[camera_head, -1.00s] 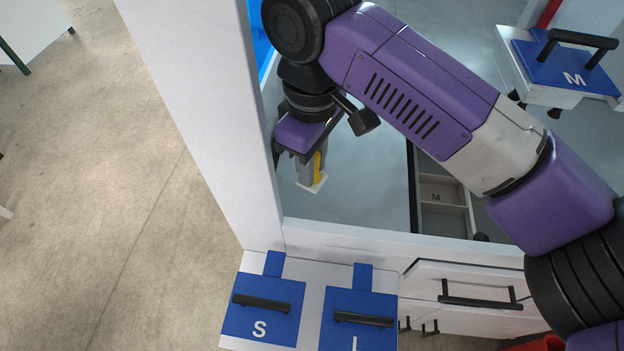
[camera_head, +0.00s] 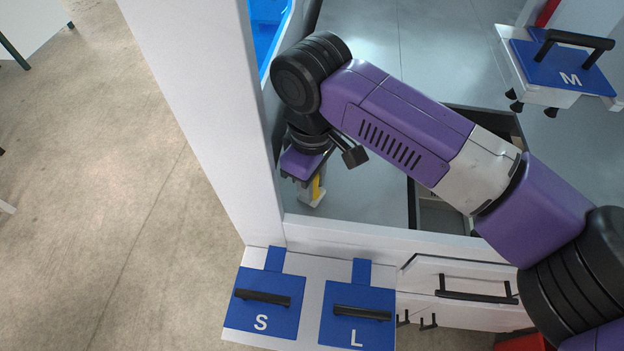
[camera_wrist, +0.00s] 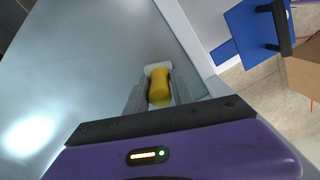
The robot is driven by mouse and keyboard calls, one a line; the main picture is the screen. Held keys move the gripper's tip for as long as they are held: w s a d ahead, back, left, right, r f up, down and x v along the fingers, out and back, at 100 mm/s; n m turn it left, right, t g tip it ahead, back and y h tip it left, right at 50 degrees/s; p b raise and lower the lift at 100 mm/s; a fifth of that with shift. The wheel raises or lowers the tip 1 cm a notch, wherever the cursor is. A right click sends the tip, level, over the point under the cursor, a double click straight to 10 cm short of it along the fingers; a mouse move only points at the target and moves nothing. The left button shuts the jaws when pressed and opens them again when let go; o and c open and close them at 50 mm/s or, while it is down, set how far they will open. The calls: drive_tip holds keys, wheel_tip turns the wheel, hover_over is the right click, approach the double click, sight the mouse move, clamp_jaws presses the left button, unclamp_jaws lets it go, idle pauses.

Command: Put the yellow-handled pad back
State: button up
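The yellow-handled pad (camera_wrist: 159,88) sits between the fingers of my gripper (camera_wrist: 158,95) in the wrist view. Its yellow handle is gripped and its pale base shows beyond the fingertips. In the head view my gripper (camera_head: 312,192) points down inside the white frame, near its left post, with a sliver of the yellow handle (camera_head: 316,187) and the pale pad below it. The pad is over a grey surface (camera_head: 365,195); I cannot tell whether it touches it.
Blue plates marked S (camera_head: 262,305) and L (camera_head: 357,315) with black handles lie on the white ledge in front. A blue M block (camera_head: 560,65) stands at the upper right. A dark-edged tray (camera_head: 432,212) is partly hidden behind my arm. The white post (camera_head: 215,120) is close left of my gripper.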

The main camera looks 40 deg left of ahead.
drive_tip(key=shift+o, duration=1.2)
drive_tip(key=shift+r, duration=0.1)
wheel_tip(320, 180, up, 12)
drive_tip(key=shift+r+b, duration=0.1)
drive_tip(key=shift+b, duration=0.65)
